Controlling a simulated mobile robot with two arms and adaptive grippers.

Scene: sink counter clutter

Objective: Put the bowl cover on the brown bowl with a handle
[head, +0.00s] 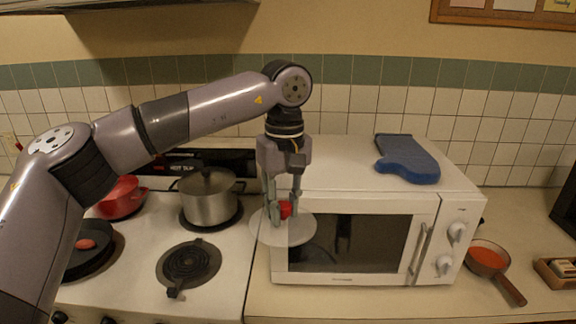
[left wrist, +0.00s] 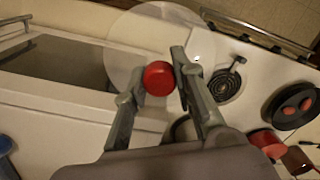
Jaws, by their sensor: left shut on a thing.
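The bowl cover (head: 268,231) is a pale, see-through disc with a red knob (head: 285,210). My left gripper (head: 283,212) points down and is shut on the knob, holding the cover in the air in front of the microwave's left end. The cover (left wrist: 125,50) and its red knob (left wrist: 158,78) also show between the fingers (left wrist: 160,85) in the left wrist view. The brown bowl (head: 487,257) stands on the counter right of the microwave, open at the top and orange inside, its handle pointing toward the front right. The cover is well to its left. My right gripper is not in view.
The white microwave (head: 353,285) stands between the cover and the bowl, with a blue oven mitt (head: 408,160) on top. The stove at left holds a steel pot (head: 208,200), a red pot (head: 121,203) and a black pan (head: 88,262). A small box (head: 555,272) sits right of the bowl.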

